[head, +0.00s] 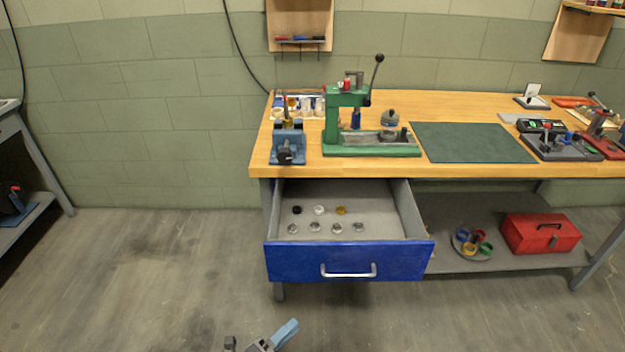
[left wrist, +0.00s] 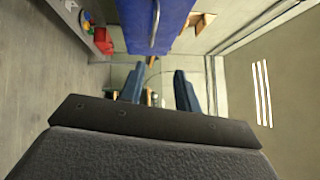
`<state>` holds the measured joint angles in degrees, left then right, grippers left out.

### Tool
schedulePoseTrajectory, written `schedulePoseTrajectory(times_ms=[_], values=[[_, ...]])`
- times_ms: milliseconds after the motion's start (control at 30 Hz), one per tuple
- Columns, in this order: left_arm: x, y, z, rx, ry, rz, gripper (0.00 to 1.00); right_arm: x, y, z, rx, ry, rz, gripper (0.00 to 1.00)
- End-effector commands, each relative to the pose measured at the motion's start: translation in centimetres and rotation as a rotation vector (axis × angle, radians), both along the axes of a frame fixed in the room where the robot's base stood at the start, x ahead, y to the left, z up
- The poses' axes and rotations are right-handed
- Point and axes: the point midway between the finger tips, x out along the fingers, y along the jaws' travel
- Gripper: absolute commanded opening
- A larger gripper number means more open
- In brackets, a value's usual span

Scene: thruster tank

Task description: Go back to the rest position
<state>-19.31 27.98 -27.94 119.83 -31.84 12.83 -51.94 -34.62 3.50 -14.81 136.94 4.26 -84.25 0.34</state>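My left gripper (head: 262,341) shows at the bottom edge of the head view, low over the floor and well in front of the drawer. In the left wrist view its two blue fingers (left wrist: 160,75) stand apart with nothing between them. The blue-fronted drawer (head: 348,261) under the workbench is pulled open, with several small round parts lying in it in two rows. The drawer front with its handle also shows in the left wrist view (left wrist: 160,25), beyond the fingers and apart from them. My right gripper is in neither view.
The wooden workbench (head: 460,104) carries a green press (head: 370,148), a blue vise (head: 288,146) and a dark green mat (head: 472,143). A red toolbox (head: 540,233) and a dish (head: 472,246) of coloured rings sit on the lower shelf. The floor left of the drawer is clear.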

Motion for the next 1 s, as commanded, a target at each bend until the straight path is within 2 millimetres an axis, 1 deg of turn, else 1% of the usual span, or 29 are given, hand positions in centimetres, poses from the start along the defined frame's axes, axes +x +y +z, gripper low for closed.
schedulePoseTrajectory(times_ms=[67, 167, 367, 567, 767, 900, 1000], values=[[0.0, 0.0, 0.0, 0.0, 0.0, 0.0, 0.33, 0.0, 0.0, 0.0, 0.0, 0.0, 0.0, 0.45], [0.1, 0.1, -0.2, -0.033, 0.046, 0.002, 0.33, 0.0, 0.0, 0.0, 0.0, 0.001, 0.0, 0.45], [1.2, 1.1, -1.6, -0.061, 0.17, 0.072, 0.33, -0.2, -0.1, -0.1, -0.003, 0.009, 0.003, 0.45], [2.4, 2.5, -3.4, -0.096, 0.317, 0.17, 0.33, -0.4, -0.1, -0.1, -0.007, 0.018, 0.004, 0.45], [3.4, 4.7, -5.3, -0.16, 0.513, 0.319, 0.33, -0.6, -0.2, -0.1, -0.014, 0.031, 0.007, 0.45], [3.8, 7.3, -6.7, -0.236, 0.701, 0.486, 0.33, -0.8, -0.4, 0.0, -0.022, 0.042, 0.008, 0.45], [3.7, 9.1, -7.4, -0.304, 0.837, 0.619, 0.33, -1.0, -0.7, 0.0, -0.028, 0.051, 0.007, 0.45]])
